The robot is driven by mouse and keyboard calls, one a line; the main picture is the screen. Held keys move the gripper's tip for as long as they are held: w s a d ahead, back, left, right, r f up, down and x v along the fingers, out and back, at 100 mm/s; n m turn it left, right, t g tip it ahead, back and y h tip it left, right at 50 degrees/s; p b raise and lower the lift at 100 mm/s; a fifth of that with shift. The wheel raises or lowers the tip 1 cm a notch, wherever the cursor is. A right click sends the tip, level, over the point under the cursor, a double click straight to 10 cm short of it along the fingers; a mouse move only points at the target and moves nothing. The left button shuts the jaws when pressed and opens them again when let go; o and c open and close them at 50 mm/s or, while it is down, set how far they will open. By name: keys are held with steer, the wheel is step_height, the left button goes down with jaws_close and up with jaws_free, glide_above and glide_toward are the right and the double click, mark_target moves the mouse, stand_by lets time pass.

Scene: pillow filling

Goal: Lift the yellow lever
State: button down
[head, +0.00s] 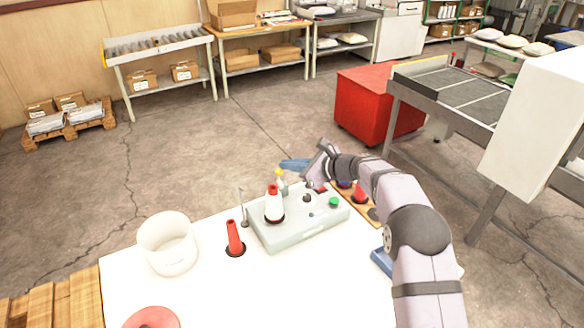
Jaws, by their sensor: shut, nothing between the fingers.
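A light grey machine box (318,222) sits on the white table. A small yellow tip (279,172), which looks like the yellow lever, stands at the box's back edge. My gripper (308,177) is shut and empty above the back of the box, to the right of the yellow tip and apart from it in the picture. The exact gap in depth cannot be told.
A red cone (235,238), a white bucket (168,246) and a red dish (152,318) are to the left. The front middle of the white table (290,290) is clear.

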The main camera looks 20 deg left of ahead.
steer(key=shift+r, duration=0.15)
stand_by(0.5)
steer(key=shift+r+p, duration=0.6)
steer(key=shift+r, duration=0.15)
steer(key=d+r+b, duration=0.3)
steer(key=d+r, duration=0.5)
steer(key=r, duration=0.2)
steer(key=shift+s, duration=0.4)
steer(key=shift+d+r, duration=0.1)
